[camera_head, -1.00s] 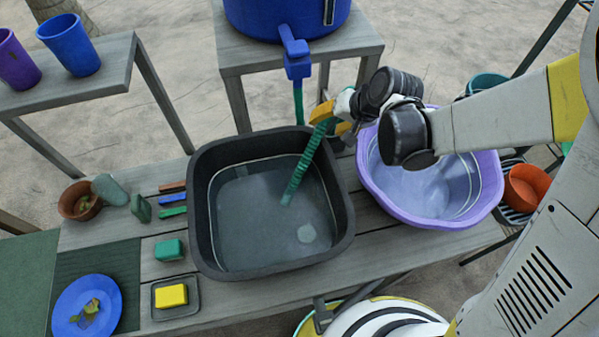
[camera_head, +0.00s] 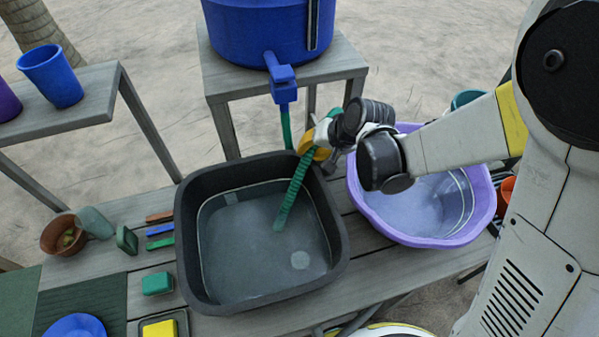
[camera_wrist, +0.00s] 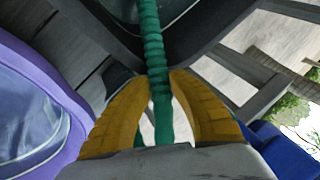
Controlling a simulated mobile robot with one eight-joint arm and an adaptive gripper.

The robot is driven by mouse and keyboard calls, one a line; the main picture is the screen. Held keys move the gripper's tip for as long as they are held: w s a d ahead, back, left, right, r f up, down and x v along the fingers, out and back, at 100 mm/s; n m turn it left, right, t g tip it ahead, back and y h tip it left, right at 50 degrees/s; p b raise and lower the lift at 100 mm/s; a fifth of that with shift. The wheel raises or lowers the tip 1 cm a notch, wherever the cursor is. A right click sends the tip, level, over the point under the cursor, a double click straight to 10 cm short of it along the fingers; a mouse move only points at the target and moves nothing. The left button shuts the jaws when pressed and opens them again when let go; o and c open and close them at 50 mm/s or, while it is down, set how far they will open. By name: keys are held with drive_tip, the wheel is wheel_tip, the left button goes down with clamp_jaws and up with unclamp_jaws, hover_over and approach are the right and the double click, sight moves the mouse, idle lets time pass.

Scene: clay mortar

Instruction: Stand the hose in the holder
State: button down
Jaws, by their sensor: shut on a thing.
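The ribbed green hose (camera_head: 293,190) runs down at a slant from my gripper (camera_head: 315,148), its free end over or in the water of the black basin (camera_head: 188,235). My gripper's yellow fingers are shut on the hose near the basin's back right corner. In the wrist view the hose (camera_wrist: 152,40) passes between the fingers of my gripper (camera_wrist: 163,78). A green length also hangs under the blue tap (camera_head: 283,88); whether it joins the held hose is hidden. I cannot clearly make out the holder.
A purple basin (camera_head: 486,205) stands close on the right of the black one. The blue water barrel (camera_head: 260,35) sits on a stand (camera_head: 345,68) behind. Left on the bench are brushes (camera_head: 160,229), a green block (camera_head: 157,283) and a brown pot (camera_head: 58,238).

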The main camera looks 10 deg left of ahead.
wheel_tip(320, 180, up, 10)
drive_tip(key=p, duration=0.4)
drive_tip(key=shift+w+f, duration=0.1)
drive_tip(key=shift+f, duration=0.1)
drive_tip(key=w+d+r+p, duration=0.2)
drive_tip(key=w+r+p, duration=0.3)
drive_tip(key=w+r, duration=0.1)
drive_tip(key=shift+d+r, duration=0.35)
drive_tip(key=shift+r, duration=0.45)
